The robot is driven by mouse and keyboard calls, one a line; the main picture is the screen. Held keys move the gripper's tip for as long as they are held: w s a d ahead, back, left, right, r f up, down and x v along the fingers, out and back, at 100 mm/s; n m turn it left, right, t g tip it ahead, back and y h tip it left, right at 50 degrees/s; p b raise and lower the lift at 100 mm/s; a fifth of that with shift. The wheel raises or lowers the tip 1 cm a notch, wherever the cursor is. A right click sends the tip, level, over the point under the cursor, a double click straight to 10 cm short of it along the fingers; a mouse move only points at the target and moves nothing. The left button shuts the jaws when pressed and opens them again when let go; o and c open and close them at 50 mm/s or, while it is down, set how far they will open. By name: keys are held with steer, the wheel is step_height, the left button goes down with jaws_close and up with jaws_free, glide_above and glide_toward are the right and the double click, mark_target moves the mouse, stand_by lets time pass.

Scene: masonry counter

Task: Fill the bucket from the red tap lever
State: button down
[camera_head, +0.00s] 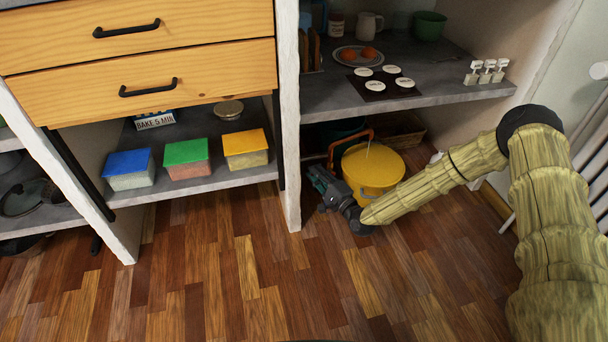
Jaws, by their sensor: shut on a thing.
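A yellow bucket-like vessel (378,172) with a round yellow top stands on the floor under the right counter. An orange-brown bar-like handle (352,138) arches at its upper left; I cannot tell for certain that it belongs to the vessel. My gripper (319,180) is low at the left of the vessel, close to the floor, its jaws at the lower left end of the handle. It is shut on what appears to be this handle, though the contact is small and dark. No red tap lever shows in this view.
A white post (289,120) stands just left of my gripper. The grey counter (440,95) overhangs the vessel. A wicker basket (405,136) sits behind it. A white radiator (590,150) is at the right. The wooden floor (230,270) in front is clear.

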stand_by(0.3)
steer(key=c, duration=1.4)
jaws_free()
steer(key=shift+c, duration=0.2)
steer(key=shift+s, duration=0.1)
steer(key=v, duration=1.2)
